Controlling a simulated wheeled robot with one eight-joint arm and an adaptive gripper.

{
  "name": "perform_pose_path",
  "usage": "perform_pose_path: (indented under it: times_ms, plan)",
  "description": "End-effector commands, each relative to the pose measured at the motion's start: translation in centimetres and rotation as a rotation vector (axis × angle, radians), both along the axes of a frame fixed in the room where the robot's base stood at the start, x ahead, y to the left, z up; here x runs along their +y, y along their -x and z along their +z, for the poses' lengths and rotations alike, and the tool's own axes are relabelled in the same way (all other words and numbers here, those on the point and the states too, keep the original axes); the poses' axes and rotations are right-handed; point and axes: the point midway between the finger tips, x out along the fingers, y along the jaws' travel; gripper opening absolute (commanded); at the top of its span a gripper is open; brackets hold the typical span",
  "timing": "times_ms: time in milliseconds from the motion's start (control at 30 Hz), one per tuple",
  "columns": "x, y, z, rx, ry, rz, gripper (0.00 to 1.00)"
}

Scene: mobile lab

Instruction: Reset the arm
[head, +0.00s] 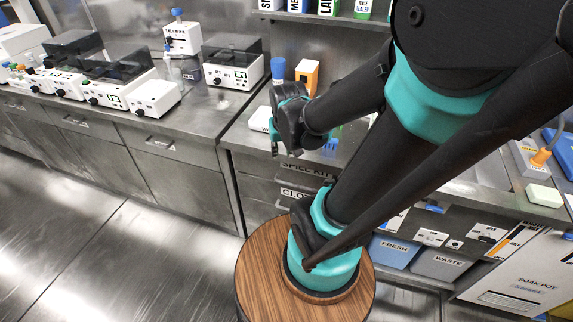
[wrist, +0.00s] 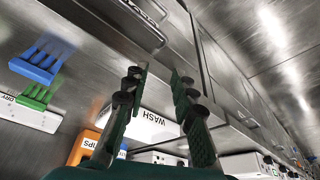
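The task names no object apart from my arm. In the wrist view my gripper (wrist: 158,76) has its two dark green fingers apart, with a clear gap between them and nothing held. A white box marked WASH (wrist: 152,122) shows behind the gap, apart from the fingers. In the head view the arm is bent across the right half, and its teal and black end hangs in front of the middle counter. The fingertips are hard to make out there.
Lab devices with dark lids (head: 232,62) stand on the left counter (head: 206,112). An orange box (head: 307,75) and a blue-capped bottle (head: 278,70) stand close behind the arm's end. FRESH (head: 393,251) and WASTE (head: 438,265) bins sit lower right. The floor (head: 70,225) at left is clear.

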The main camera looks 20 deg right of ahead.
Motion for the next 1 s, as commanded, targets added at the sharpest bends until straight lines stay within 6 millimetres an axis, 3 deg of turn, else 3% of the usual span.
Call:
perform_pose_path:
  times_ms: [33,100,200,1000]
  plan:
    - [-0.2,1.7,-0.9,-0.006,-0.002,0.029,0.26]
    - [-0.2,3.2,-1.8,-0.012,-0.002,0.067,0.26]
    - [-0.2,4.4,-2.5,-0.019,0.0,0.099,0.26]
    - [-0.2,4.6,-2.6,-0.02,0.001,0.109,0.26]
